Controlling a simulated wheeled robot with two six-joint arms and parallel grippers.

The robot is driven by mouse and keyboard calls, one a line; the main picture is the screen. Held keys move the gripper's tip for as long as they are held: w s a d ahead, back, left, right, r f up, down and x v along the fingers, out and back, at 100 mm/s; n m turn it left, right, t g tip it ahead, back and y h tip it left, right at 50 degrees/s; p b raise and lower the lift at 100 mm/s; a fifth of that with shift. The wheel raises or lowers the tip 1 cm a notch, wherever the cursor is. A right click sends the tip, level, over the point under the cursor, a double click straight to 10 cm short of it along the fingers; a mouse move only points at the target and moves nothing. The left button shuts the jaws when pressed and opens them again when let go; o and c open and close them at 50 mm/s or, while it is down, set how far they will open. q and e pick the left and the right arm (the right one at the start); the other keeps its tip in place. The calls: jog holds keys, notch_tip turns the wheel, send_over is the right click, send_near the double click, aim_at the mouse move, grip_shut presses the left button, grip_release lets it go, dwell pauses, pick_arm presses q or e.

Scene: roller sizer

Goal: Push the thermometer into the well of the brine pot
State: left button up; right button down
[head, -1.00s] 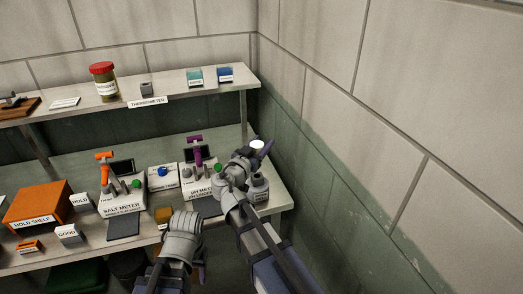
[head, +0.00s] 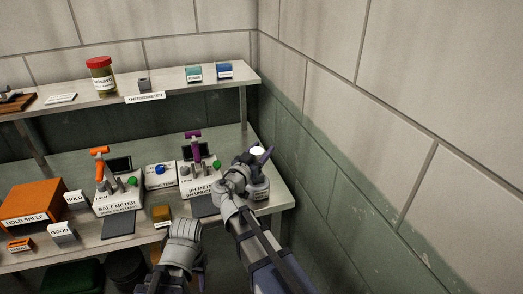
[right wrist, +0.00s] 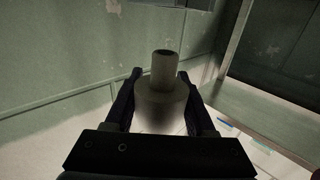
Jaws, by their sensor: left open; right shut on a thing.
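My right gripper (head: 258,156) is at the right end of the lower shelf, shut on a pale cylinder (right wrist: 161,100) with a narrower neck and a dark opening on top. The cylinder stands between the fingers in the right wrist view. I cannot tell whether it is the brine pot or the thermometer. A white round top (head: 257,151) shows at the gripper in the head view. My left gripper (head: 186,240) is open in front of the lower shelf, its fingertips mostly hidden. A THERMOMETER label (head: 145,98) is on the upper shelf edge, below a small grey block (head: 144,84). I cannot make out a thermometer.
A salt meter (head: 118,206), a small box with a blue knob (head: 160,176) and a pH meter (head: 198,190) stand on the lower shelf. A grey labelled bottle (head: 260,188) is beside my right gripper. A wall (head: 400,130) closes off the right.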

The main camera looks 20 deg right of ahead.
pick_arm(q)
jog(key=shift+f+b, duration=0.5)
jog(key=shift+f, duration=0.35)
pick_arm(e)
jog(key=shift+f, duration=0.8)
pick_arm(q)
jog(key=shift+f+b, duration=1.95)
pick_arm(e)
jog(key=shift+f, duration=1.95)
jog(key=shift+c, duration=0.8)
grip_release()
pick_arm(q)
jog(key=shift+a, duration=0.1)
pick_arm(e)
jog(key=shift+s, duration=0.15)
